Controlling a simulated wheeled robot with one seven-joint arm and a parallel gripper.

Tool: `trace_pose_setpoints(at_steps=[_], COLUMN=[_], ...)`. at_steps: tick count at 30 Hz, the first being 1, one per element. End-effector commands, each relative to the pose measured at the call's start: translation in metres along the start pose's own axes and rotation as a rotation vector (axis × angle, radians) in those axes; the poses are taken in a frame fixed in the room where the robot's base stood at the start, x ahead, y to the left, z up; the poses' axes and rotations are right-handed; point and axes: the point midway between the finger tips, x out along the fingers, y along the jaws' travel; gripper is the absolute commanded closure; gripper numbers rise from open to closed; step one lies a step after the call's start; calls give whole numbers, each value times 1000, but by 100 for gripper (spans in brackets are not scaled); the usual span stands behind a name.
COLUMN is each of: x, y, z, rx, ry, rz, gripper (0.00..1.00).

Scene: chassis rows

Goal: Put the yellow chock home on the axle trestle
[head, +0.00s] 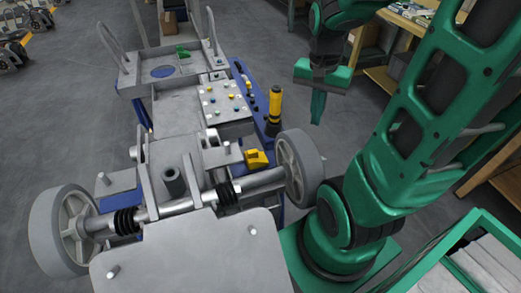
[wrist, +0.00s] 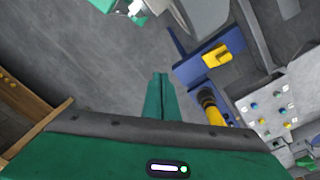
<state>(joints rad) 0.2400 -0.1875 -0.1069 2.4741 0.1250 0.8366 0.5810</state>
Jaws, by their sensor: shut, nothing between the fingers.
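The yellow chock (head: 257,159) sits just behind the axle (head: 262,180), close to the inner side of the right wheel (head: 300,165). In the wrist view the chock (wrist: 217,56) rests on a blue support (wrist: 188,72), which could be the axle trestle; I cannot tell whether it is fully seated. My gripper (head: 318,108) hangs in the air to the right of the chassis, above and behind the right wheel, apart from the chock. Its green fingers are together and empty, and they also show in the wrist view (wrist: 160,97).
A yellow-and-black cylinder (head: 274,103) stands upright on the blue rail between my gripper and a plate with coloured knobs (head: 224,101). A green block (head: 182,52) lies at the chassis's far end. A wooden bench (head: 385,80) is at right. Grey floor is open at left.

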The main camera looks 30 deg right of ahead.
Motion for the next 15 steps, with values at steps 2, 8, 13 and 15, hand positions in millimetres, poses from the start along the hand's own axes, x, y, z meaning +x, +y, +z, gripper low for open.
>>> trace_pose_setpoints(at_steps=[2,8,13,15], x=[14,51,88,102], y=[-17,-63,-101,-114], z=[-9,-27,-35,-37], rx=[82,305,495,566], ry=[-1,-2,-19,-27], rz=[8,3,-9,-16], gripper=[100,100,100,100])
